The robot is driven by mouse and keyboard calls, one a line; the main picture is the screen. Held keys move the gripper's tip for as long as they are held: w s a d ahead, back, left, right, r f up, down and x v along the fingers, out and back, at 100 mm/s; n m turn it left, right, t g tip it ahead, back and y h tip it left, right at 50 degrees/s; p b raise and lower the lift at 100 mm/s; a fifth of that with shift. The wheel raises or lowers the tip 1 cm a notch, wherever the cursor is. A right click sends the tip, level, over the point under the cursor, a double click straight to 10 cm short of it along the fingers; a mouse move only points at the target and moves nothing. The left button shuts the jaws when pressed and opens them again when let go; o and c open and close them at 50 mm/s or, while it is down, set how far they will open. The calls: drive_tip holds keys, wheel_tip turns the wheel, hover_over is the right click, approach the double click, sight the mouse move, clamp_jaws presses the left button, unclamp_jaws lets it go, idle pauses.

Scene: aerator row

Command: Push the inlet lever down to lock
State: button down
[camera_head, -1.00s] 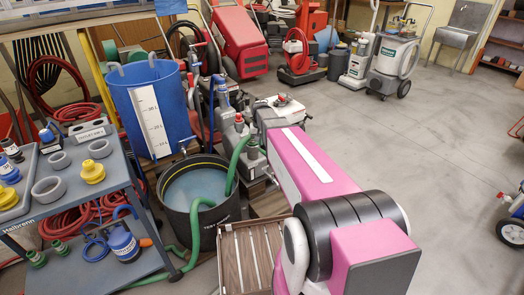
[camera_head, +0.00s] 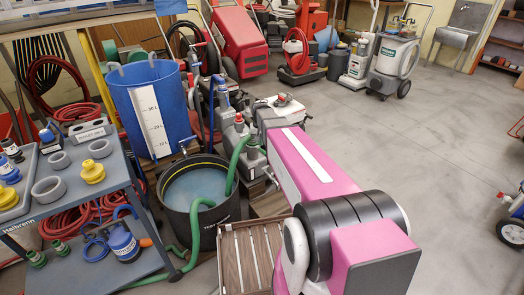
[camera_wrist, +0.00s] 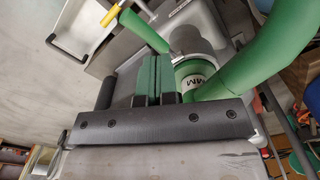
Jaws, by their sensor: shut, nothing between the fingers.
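In the wrist view, my gripper (camera_wrist: 151,78) shows as two green finger pads pressed together, shut and empty. Right beside them is a green hose coupling (camera_wrist: 195,82) with a white marked face, joined to a thick green hose. A green lever-like handle (camera_wrist: 146,31) lies beyond the fingers, apart from them in the picture; I cannot tell for sure that it is the inlet lever. In the head view, my pink arm hides the gripper, and I cannot make out the lever at the grey machine (camera_head: 232,138).
A black tub (camera_head: 181,229) of water with a green hose stands left of my arm. Behind it is a blue barrel (camera_head: 122,98). A cart (camera_head: 75,196) with fittings is at the left. A slatted wooden crate (camera_head: 229,230) is in front. The floor at right is mostly clear.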

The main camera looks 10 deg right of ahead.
drive_tip(key=shift+f, duration=0.1)
drive_tip(key=shift+f, duration=2.4)
wheel_tip(320, 180, up, 11)
drive_tip(key=s, duration=0.1)
drive_tip(key=shift+s+d, duration=0.4)
drive_tip(key=shift+s, duration=0.15)
drive_tip(key=s+f, duration=0.2)
drive_tip(key=s, duration=0.8)
drive_tip(key=s+f+n, duration=0.1)
drive_tip(key=s+f, duration=0.1)
drive_tip(key=s, duration=0.8)
drive_tip(key=shift+s+a+f, duration=0.15)
drive_tip(key=shift+a+f, duration=0.05)
drive_tip(key=shift+a, duration=0.2)
